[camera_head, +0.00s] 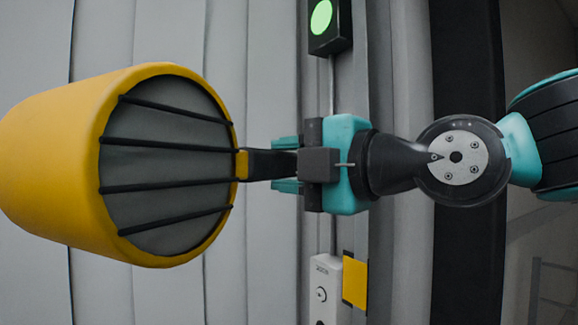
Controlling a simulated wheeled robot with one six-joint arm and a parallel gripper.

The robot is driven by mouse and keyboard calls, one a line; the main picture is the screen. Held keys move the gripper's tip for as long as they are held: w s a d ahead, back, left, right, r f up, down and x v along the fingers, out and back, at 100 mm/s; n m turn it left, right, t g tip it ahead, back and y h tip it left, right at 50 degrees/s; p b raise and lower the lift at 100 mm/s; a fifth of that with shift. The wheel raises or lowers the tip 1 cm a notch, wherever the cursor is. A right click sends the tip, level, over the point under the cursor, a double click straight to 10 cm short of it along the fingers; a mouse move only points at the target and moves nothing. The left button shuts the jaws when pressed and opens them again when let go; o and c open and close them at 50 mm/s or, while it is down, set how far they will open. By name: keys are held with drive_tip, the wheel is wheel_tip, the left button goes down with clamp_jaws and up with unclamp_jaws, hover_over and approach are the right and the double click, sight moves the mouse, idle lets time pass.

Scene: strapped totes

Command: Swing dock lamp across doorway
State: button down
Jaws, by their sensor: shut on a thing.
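The dock lamp (60,170) is a large yellow drum-shaped head at the left of the head view. Its grey round face (165,165) has several dark bars across it and is turned toward the right. A short black handle (262,164) with a yellow base sticks out from the right rim of the lamp. My gripper (290,164), teal and black, is shut on this handle, and its fingers hide the handle's end. The lamp's supporting arm is not visible.
A grey panelled surface (225,275) fills the background behind the lamp. A green light in a dark box (321,16) is above my gripper. A pale control box (325,290) and a yellow plate (354,282) are below it. A dark vertical strip (468,270) stands at the right.

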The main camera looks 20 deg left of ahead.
drive_tip(key=shift+w+d, duration=0.1)
drive_tip(key=shift+d, duration=0.25)
drive_tip(key=c, duration=0.7)
unclamp_jaws()
drive_tip(key=shift+b+v, duration=4.5)
drive_tip(key=shift+v, duration=4.25)
drive_tip(key=shift+w, duration=0.15)
